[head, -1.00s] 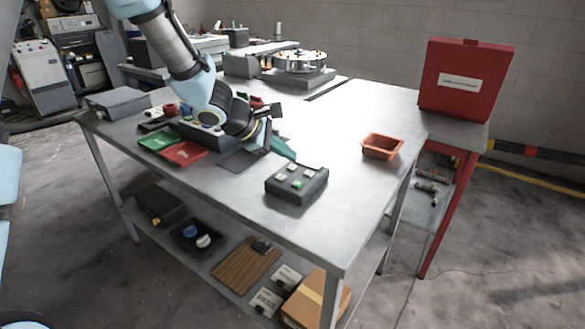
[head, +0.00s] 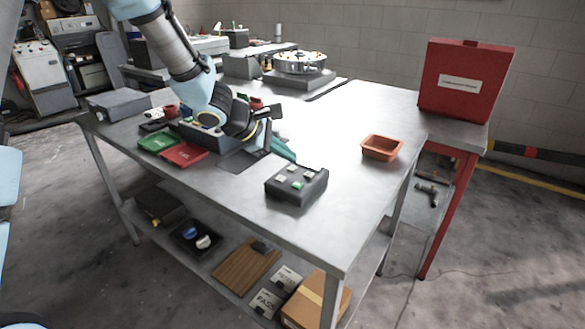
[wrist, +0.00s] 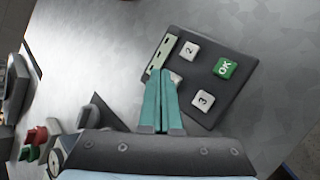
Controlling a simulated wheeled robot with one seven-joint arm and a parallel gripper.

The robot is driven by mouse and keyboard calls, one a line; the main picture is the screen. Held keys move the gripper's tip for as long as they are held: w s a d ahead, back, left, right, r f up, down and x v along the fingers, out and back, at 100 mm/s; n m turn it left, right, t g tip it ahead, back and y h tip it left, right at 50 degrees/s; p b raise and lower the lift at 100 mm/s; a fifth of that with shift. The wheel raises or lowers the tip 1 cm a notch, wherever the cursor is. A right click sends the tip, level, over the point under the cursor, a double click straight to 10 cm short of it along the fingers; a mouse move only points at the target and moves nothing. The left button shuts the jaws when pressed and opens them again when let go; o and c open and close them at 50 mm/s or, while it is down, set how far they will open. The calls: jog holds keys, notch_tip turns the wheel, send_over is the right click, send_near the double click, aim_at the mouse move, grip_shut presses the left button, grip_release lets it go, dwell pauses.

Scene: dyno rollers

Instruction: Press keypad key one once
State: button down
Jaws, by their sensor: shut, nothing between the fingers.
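The dark keypad (head: 312,190) lies on the metal workbench, right of my gripper in the head view. In the wrist view, the keypad (wrist: 242,88) shows white keys marked 2 (wrist: 189,50) and 3 (wrist: 204,99) and a green OK key (wrist: 227,68). Another pale key (wrist: 176,79), its marking hidden, sits partly behind my fingers. A pale display strip (wrist: 162,52) runs along one edge. My gripper (wrist: 161,72) has teal fingers, closed together and empty, their tips over the keypad's edge beside the strip and the partly hidden key. In the head view, my gripper (head: 292,158) is just behind the keypad; contact cannot be told.
An orange tray (head: 382,148) stands to the right on the workbench (head: 335,205). Green (head: 160,141) and red (head: 184,154) trays lie to the left. A red case (head: 466,80) stands at the back right. The bench between keypad and orange tray is clear.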

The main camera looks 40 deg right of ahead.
aim_at(288, 169)
jog(key=shift+f, duration=0.1)
dwell(0.6)
jog(key=shift+f+b, duration=0.35)
jog(key=shift+b, duration=0.35)
jog(key=shift+f+b, duration=0.35)
jog(key=shift+b, duration=0.15)
dwell(0.4)
jog(key=shift+r, duration=0.1)
jog(key=shift+r+p, duration=0.5)
jog(key=shift+r, duration=0.2)
jog(key=shift+r, duration=0.1)
jog(key=shift+r+p, duration=1.95)
jog(key=shift+r, duration=0.5)
